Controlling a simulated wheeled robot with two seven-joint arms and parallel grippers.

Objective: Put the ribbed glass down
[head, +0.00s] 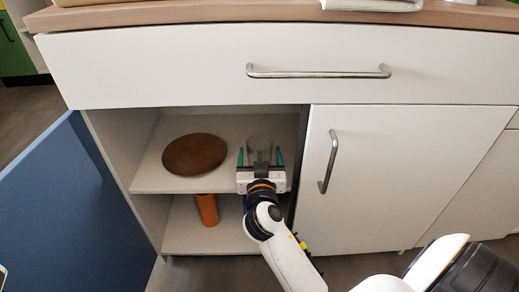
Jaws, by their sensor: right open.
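The ribbed glass (259,143) is a clear, greyish shape on the upper shelf of the open cabinet, toward its right side. It appears to stand upright on the shelf. My right gripper (260,156) reaches in from the front with its green fingers open, one to each side of the glass. The gripper body hides the lower front of the glass, and I cannot tell whether a finger touches it. My left gripper is not in view.
A round brown board or plate (194,154) lies left of the glass on the upper shelf (150,180). An orange cylinder (207,209) stands on the lower shelf. The blue door (75,205) is open at left. A closed white door (410,175) borders the opening at right.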

